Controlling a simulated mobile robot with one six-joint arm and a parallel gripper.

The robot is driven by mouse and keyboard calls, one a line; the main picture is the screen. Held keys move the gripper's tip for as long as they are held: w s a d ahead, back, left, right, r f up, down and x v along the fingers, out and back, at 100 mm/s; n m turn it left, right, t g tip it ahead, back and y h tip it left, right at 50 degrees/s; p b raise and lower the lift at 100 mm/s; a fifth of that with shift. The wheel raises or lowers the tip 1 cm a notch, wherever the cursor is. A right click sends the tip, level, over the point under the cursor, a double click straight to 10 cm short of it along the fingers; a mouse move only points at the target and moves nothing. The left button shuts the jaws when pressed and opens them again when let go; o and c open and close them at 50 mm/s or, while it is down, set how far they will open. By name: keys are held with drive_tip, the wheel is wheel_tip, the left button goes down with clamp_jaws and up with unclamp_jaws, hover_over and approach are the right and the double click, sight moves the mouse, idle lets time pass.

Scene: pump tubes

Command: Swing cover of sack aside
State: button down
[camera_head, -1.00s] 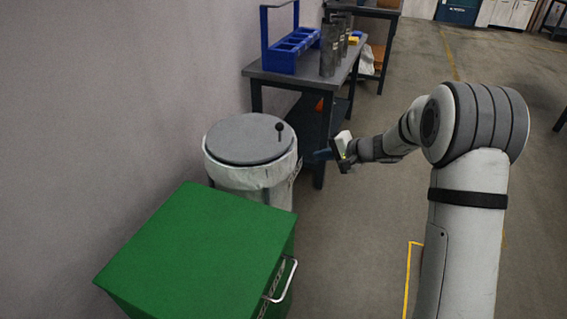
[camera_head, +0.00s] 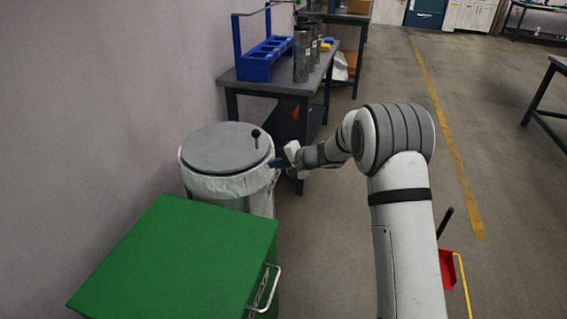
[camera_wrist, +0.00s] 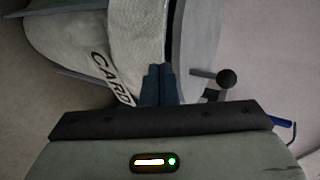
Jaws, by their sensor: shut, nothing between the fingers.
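The sack (camera_head: 262,196) is whitish and hangs in a round stand by the wall; in the wrist view its cloth (camera_wrist: 127,42) carries dark lettering starting "CARD". A round grey cover (camera_head: 222,150) lies flat on top of it. A short dark knob handle (camera_head: 256,134) stands up near the cover's right edge; it also shows in the wrist view (camera_wrist: 226,78). My gripper (camera_head: 274,163) is shut and empty, just right of the sack's rim and below the knob. In the wrist view its fingertips (camera_wrist: 159,72) point at the rim; whether they touch it I cannot tell.
A green cabinet (camera_head: 180,260) with a white handle stands in front of the sack. A grey table (camera_head: 285,82) with a blue rack (camera_head: 262,58) and dark cylinders (camera_head: 302,55) stands behind.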

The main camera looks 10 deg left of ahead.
drive_tip(key=shift+w+a, duration=0.25)
drive_tip(key=shift+a, duration=0.4)
drive_tip(key=shift+w+a, duration=0.3)
drive_tip(key=shift+a, duration=0.4)
drive_tip(key=shift+w+a, duration=0.25)
drive_tip(key=shift+a, duration=0.4)
